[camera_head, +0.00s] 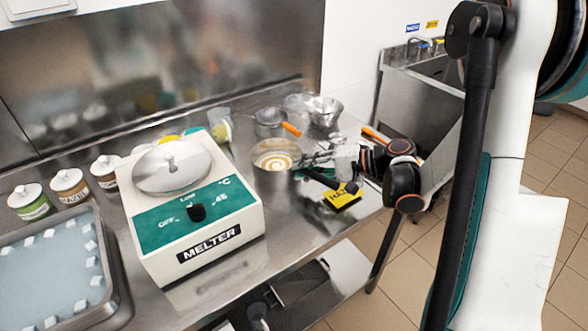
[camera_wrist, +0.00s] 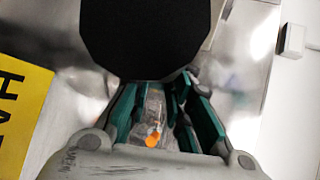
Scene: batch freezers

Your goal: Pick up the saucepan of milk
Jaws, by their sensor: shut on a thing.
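The saucepan of milk (camera_head: 270,182) is a metal pan at the right of the melter, with a pale swirl visible in it. It looks upright; whether its base touches the counter is unclear. Its dark handle (camera_head: 322,180) points to the lower right. My gripper (camera_head: 318,158) reaches in from the right beside the pan and is shut on its handle. In the wrist view, the teal-sided fingers of my gripper (camera_wrist: 160,98) converge beneath a large black shape, which hides the grasp and the pan.
A white and green melter (camera_head: 200,215) stands close left of the pan. A strainer (camera_head: 270,120) and a metal jug (camera_head: 322,113) stand behind it. A yellow tag (camera_head: 343,197) is near the counter's right edge. Lidded jars and an ice-edged tray (camera_head: 115,290) are at left.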

